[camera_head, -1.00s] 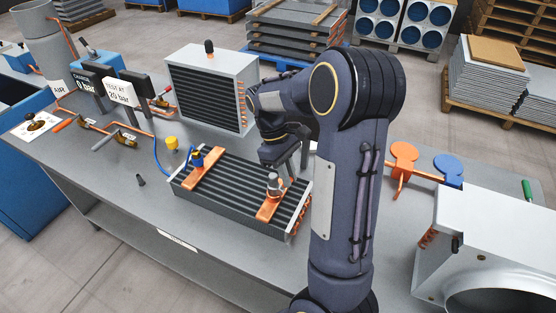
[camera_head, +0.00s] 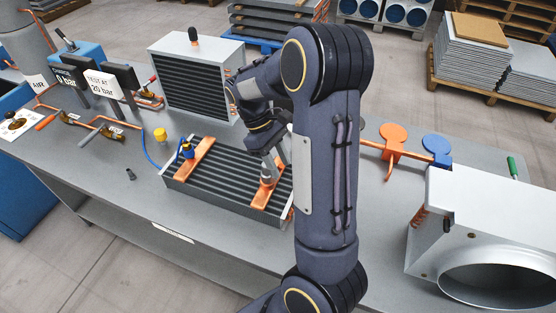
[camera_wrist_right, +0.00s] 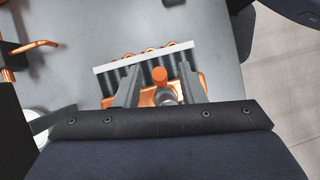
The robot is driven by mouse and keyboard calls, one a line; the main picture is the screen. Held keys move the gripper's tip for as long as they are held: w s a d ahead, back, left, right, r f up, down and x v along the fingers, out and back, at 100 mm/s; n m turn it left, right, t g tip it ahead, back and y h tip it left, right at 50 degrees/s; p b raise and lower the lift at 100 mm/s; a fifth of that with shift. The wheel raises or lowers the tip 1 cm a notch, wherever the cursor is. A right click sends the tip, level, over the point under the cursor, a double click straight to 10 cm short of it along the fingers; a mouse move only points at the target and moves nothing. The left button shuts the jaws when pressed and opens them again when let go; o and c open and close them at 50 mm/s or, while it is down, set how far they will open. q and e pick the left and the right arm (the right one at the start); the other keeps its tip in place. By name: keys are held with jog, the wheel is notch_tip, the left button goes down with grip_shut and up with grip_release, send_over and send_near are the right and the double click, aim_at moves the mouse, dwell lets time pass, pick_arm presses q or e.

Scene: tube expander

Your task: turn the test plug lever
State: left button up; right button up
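The finned coil (camera_head: 217,187) lies on the bench with two copper bars across it. The silver test plug (camera_head: 267,177) stands on the right bar and is partly hidden by my right gripper (camera_head: 270,163), which points down over it. In the right wrist view, the open fingers of the right gripper (camera_wrist_right: 161,88) stand on either side of the plug (camera_wrist_right: 167,96) and its orange-tipped lever (camera_wrist_right: 159,75). Gaps show between the fingers and the lever, and contact is not visible. A blue fitting (camera_head: 187,151) with a hose sits on the left bar. My left gripper is not in view.
An upright finned unit (camera_head: 195,80) stands behind the coil. A yellow cap (camera_head: 160,134) and a small dark part (camera_head: 131,174) are to its left. Pressure signs (camera_head: 101,84) stand farther left. Orange and blue discs (camera_head: 393,138) and a white housing (camera_head: 485,225) are on the right.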

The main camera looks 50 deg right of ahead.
jog(key=v, duration=0.8)
jog(key=shift+b, duration=0.45)
jog(key=shift+s+f, duration=0.1)
